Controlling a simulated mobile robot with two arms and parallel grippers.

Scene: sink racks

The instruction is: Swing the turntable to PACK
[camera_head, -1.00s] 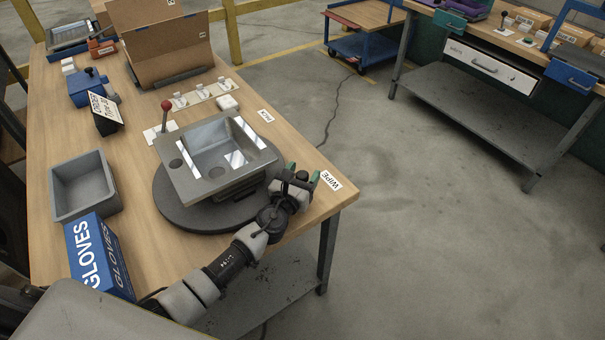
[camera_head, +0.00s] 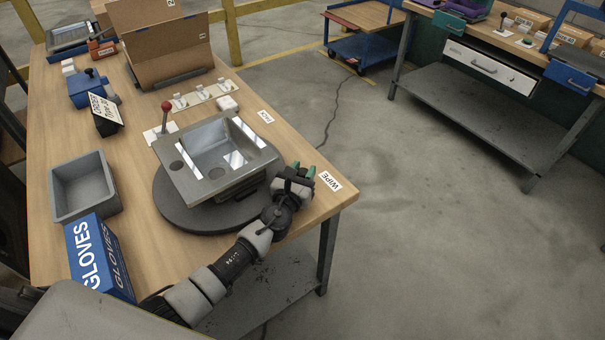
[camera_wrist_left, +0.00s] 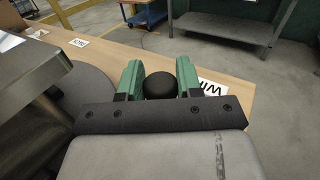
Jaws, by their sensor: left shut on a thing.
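A dark round turntable (camera_head: 185,215) stands on the wooden bench and bears a grey sink (camera_head: 183,186) with a square basin. A black round knob (camera_wrist_left: 160,86) sits between the green fingers in the left wrist view. My left gripper (camera_head: 301,170) is at the turntable's right side, shut on this knob; it also shows in the left wrist view (camera_wrist_left: 161,82). In the head view the gripper hides the knob. A WIPE label (camera_head: 330,181) lies just right of the gripper. A PACK label (camera_head: 265,117) lies farther back on the bench edge. My right gripper is not in view.
A red-topped lever (camera_head: 167,107) stands behind the sink. A grey bin (camera_head: 83,187) and a blue GLOVES box (camera_head: 98,256) are at the left. A cardboard box (camera_head: 170,45) stands at the back. The bench's right edge is near the gripper, with open floor beyond.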

